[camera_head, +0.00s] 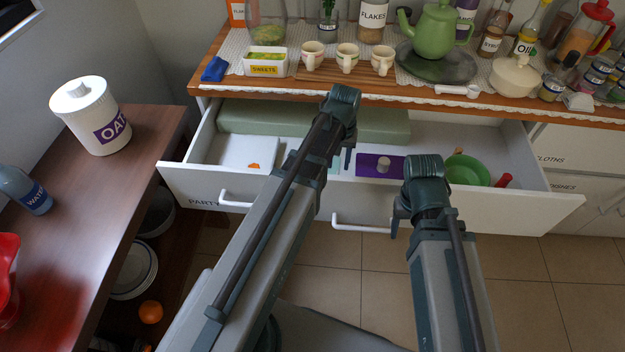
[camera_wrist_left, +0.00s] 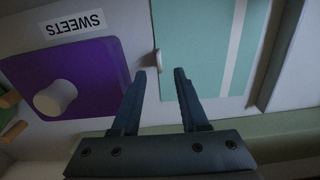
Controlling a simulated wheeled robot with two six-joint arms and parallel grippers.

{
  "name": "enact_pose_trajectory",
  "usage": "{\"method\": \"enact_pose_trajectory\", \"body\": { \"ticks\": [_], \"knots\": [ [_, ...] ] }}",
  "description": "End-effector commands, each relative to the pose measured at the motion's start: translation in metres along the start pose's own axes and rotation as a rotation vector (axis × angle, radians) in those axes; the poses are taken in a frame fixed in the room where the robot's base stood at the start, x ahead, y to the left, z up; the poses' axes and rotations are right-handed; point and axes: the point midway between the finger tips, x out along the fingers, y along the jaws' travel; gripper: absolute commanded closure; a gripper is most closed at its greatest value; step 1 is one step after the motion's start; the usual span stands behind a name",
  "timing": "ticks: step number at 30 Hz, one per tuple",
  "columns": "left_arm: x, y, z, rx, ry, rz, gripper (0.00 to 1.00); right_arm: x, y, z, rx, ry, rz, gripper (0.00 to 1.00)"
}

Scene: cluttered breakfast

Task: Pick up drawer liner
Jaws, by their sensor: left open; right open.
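The open drawer (camera_head: 540,205) holds a long sage-green slab (camera_head: 385,127) along its back. A flat mint-green piece with a pale stripe lies in front of it, mostly hidden behind my left arm in the head view; it shows clearly in the left wrist view (camera_wrist_left: 195,45). I cannot tell which of these is the drawer liner. My left gripper (camera_head: 345,158) is open and empty above the drawer; its fingertips (camera_wrist_left: 160,76) point at the mint piece's near left corner in the wrist view. My right gripper (camera_head: 398,222) is open and empty at the drawer's front wall.
The counter (camera_head: 225,45) above is crowded with cups, bottles and a teapot (camera_head: 436,30). A brown side table (camera_head: 85,190) stands left.

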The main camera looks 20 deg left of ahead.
Motion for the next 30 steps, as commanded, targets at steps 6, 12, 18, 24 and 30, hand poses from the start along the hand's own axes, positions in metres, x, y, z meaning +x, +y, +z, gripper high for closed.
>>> {"method": "enact_pose_trajectory", "body": {
  "ticks": [6,12,18,24,30],
  "knots": [
    [0.016,0.000,0.000,0.000,0.000,0.000,0.56,0.016,-0.002,-0.001,0.000,0.000,0.000,0.39],
    [0.041,0.001,0.000,0.000,0.000,0.000,0.56,0.041,-0.004,-0.002,0.000,0.000,0.000,0.39],
    [0.053,0.001,0.000,0.000,0.000,0.000,0.56,0.053,-0.005,-0.003,0.000,0.000,0.000,0.39],
    [0.051,0.001,0.000,0.000,0.000,0.000,0.56,0.051,-0.005,-0.003,0.000,0.000,0.000,0.39],
    [0.051,0.001,0.000,0.000,0.000,0.000,0.89,0.051,-0.005,-0.003,0.000,0.000,0.000,0.39]
  ]
}}
